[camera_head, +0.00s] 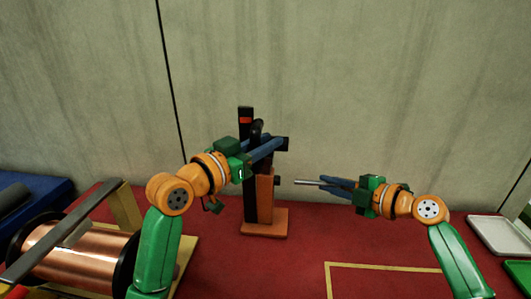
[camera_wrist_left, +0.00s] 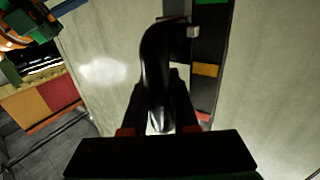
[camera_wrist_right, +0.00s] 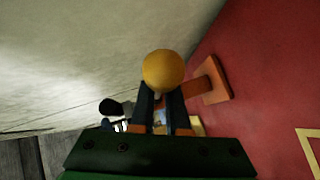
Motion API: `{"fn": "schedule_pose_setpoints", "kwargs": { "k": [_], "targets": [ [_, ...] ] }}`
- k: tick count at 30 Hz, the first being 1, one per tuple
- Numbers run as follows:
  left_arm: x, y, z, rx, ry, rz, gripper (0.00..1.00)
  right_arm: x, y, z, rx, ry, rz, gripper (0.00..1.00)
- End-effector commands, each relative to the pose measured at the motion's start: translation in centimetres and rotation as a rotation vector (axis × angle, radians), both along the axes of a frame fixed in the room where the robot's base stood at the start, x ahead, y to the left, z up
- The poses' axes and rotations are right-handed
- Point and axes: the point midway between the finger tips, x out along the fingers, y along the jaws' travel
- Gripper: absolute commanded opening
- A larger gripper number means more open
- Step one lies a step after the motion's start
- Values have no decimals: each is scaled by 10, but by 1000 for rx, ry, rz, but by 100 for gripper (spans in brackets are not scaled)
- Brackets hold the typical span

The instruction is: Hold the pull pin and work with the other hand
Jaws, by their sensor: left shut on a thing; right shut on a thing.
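A black upright post (camera_head: 249,190) with a red mark near its top stands on an orange base (camera_head: 265,228) on the red table. My left gripper (camera_head: 280,146) is at the upper part of the post, shut on a black curved handle (camera_wrist_left: 158,65), which fills the space between its fingers in the left wrist view. My right gripper (camera_head: 326,183) is shut on a thin grey metal rod (camera_head: 306,182) that points left toward the post, apart from it. In the right wrist view a rounded orange-yellow piece (camera_wrist_right: 164,71) shows at the fingertips; how it joins the rod is hidden.
A copper wire spool (camera_head: 82,256) lies in a frame at the left, beside a blue surface (camera_head: 45,190). A white tray (camera_head: 498,236) is at the right. A yellow outline (camera_head: 385,266) marks clear red table (camera_head: 300,260) in front. A grey wall (camera_head: 360,90) stands behind.

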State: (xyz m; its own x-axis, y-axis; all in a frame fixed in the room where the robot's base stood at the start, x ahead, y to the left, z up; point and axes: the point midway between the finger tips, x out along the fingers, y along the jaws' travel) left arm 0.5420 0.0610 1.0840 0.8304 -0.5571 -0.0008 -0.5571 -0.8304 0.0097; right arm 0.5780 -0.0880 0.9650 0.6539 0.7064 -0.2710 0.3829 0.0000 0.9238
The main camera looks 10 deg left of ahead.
Motion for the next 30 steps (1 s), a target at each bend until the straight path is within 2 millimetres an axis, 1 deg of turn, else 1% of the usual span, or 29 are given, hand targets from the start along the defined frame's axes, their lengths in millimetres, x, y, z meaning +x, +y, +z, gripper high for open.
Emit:
{"fn": "schedule_pose_setpoints", "kwargs": {
  "k": [1,3,6,15,16,17,18,26,28,30],
  "targets": [
    [1,2,12,1,-10,7,0,-1,1,-1,-1,4,5,0],
    [1,2,24,-1,-8,7,0,-1,1,-1,-1,4,5,0],
    [1,2,34,-1,-7,8,0,-1,1,-1,-1,4,5,0],
    [1,2,35,-2,-3,7,0,-1,1,-1,-1,4,5,0],
    [1,2,35,-2,-3,7,30,-1,1,-1,-1,4,5,0],
    [1,2,35,-2,-3,7,38,-1,1,-1,-1,4,5,0],
    [1,2,35,-2,-3,7,40,-1,1,-1,-1,4,4,0],
    [0,2,34,-1,-2,4,40,-1,0,-1,-2,4,2,0],
    [-5,5,34,-1,-3,4,40,0,0,-1,-2,4,1,0],
    [-17,14,34,1,-4,6,40,0,0,-1,-2,4,1,0]
  ]
}}
